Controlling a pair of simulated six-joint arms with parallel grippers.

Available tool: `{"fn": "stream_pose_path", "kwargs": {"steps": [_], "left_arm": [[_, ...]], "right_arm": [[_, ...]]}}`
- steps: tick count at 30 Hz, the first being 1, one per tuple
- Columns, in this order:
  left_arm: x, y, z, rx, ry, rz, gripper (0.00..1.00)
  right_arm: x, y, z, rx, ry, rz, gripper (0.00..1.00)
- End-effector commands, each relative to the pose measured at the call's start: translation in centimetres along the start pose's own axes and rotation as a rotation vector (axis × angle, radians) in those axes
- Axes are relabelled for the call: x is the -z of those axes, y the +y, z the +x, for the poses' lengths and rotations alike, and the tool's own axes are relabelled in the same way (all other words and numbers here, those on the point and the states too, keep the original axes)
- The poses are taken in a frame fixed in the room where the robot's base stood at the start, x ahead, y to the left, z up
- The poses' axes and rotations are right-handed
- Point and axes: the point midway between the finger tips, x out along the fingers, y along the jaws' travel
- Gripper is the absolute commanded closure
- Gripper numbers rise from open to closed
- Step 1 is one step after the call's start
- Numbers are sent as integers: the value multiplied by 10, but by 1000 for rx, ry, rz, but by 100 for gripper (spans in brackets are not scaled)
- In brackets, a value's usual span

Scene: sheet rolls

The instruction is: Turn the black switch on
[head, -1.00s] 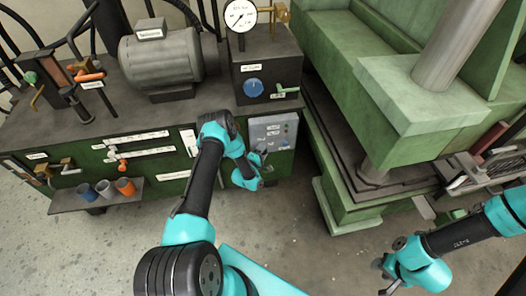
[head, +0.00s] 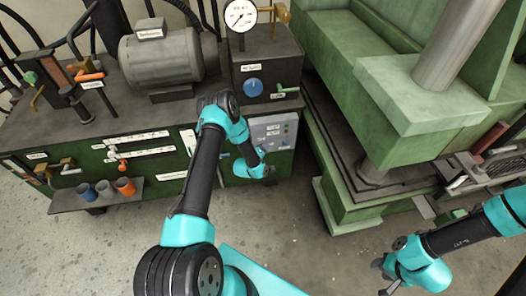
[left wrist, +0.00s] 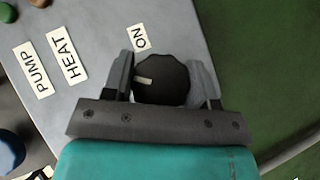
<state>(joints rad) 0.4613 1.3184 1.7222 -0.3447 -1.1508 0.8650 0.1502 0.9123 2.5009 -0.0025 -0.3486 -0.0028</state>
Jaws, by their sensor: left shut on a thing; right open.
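The black switch (left wrist: 162,84) is a round dark knob with a pale pointer line, in the left wrist view. The line points to the left of that picture. An "ON" label (left wrist: 141,38) sits on the panel above and left of the knob. My left gripper (left wrist: 162,80) has one finger on each side of the knob and is shut on it. In the head view my left gripper (head: 268,166) is at the grey control panel (head: 268,132), where the arm hides the knob. My right gripper (head: 384,278) is open and empty, low over the floor.
PUMP (left wrist: 31,69) and HEAT (left wrist: 67,56) labels lie left of the knob. A blue dial (head: 253,87) and a pressure gauge (head: 240,16) are above the panel. The green press (head: 410,110) stands close to its right. The floor in front is clear.

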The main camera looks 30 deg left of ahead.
Motion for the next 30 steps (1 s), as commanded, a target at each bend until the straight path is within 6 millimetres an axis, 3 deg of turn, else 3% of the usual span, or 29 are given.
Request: {"fn": "stream_pose_path", "kwargs": {"steps": [30], "left_arm": [[0,-1,0,583,0,580,71]], "right_arm": [[0,0,0,0,0,0,57]]}}
